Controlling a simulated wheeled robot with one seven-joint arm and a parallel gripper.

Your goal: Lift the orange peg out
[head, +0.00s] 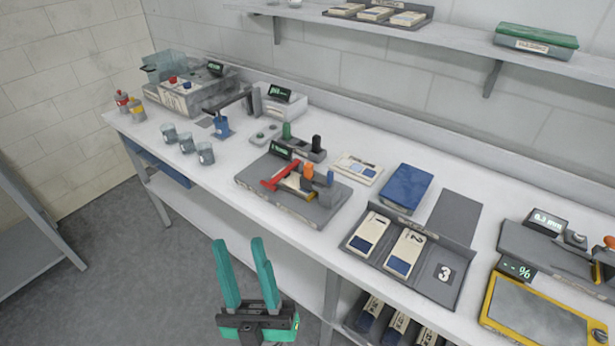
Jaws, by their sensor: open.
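The orange peg (308,172) stands upright in a grey fixture plate (318,213) on the bench, near the middle of the head view. A red lever (283,174) lies slanted just left of it. A small blue peg (330,178) stands just to its right. The peg's lower end is hidden in the fixture. My gripper (238,244) has two teal fingers, spread apart and empty. In the picture it is below and left of the fixture, in front of the bench edge, well apart from the peg.
Green (286,130) and black (316,143) upright pieces stand behind the fixture. A blue box (405,187) and a grey tray (432,285) with labelled packs lie to the right. Glass beakers (187,143) stand left. A shelf (455,42) runs above the bench.

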